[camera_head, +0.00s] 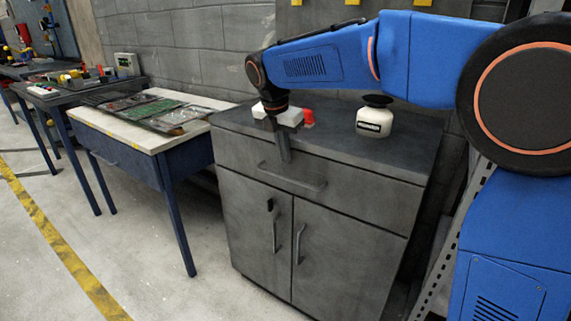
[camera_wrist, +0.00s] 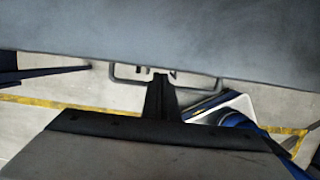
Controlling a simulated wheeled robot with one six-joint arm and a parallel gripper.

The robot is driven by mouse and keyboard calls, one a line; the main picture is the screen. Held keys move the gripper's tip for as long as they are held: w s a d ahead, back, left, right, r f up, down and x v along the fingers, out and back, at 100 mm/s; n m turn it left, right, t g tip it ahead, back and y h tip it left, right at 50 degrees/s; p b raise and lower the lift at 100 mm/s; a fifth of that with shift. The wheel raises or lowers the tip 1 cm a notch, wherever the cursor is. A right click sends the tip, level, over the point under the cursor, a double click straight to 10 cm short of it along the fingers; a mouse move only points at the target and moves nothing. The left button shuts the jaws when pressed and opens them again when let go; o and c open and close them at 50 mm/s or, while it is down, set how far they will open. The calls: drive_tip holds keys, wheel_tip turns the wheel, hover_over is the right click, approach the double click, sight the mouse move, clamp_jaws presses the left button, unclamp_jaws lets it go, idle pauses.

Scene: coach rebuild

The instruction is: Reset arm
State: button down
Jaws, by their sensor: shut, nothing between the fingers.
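My gripper (camera_head: 284,156) is at the end of my blue arm, in front of the grey cabinet (camera_head: 240,186). Its dark fingers point down beside the cabinet's front top edge, a little above the drawer handle (camera_head: 292,178). The fingers are shut and empty. In the wrist view my gripper (camera_wrist: 160,74) shows from above, with the handle (camera_wrist: 125,84) showing on both sides of it. I cannot tell whether the fingertips touch the handle.
On the cabinet top stand a white jar with a black lid (camera_head: 374,117), a red object (camera_head: 308,117) and a white box (camera_head: 290,116) partly behind my wrist. A workbench (camera_head: 150,132) with trays stands left. The floor (camera_head: 120,235) in front is clear.

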sight(369, 180)
drive_tip(key=s+d+r+m, duration=0.1)
drive_tip(key=s+d+m, duration=0.1)
drive_tip(key=s+d, duration=0.1)
drive_tip(key=s+d+r+m, duration=0.1)
drive_tip(key=s+d+m, duration=0.2)
drive_tip(key=d, duration=0.1)
drive_tip(key=s+d+r+m, duration=0.1)
drive_tip(key=s+d+m, duration=0.2)
drive_tip(key=d, duration=0.1)
drive_tip(key=shift+d+r+y, duration=0.35)
drive_tip(key=shift+y, duration=0.05)
drive_tip(key=s+d+f+m, duration=0.4)
drive_tip(key=s+d+m, duration=0.1)
drive_tip(key=s+m, duration=0.2)
drive_tip(key=s+d+f+m+t, duration=0.1)
drive_tip(key=s+d+f+m, duration=0.4)
drive_tip(key=s, duration=0.4)
drive_tip(key=s+d+f+m+t, duration=0.1)
drive_tip(key=s+d+f+m, duration=0.4)
drive_tip(key=s+m, duration=0.3)
drive_tip(key=shift+d+m+y, duration=0.4)
drive_tip(key=shift+d+m, duration=0.1)
drive_tip(key=shift+d, duration=0.25)
drive_tip(key=shift+s, duration=0.1)
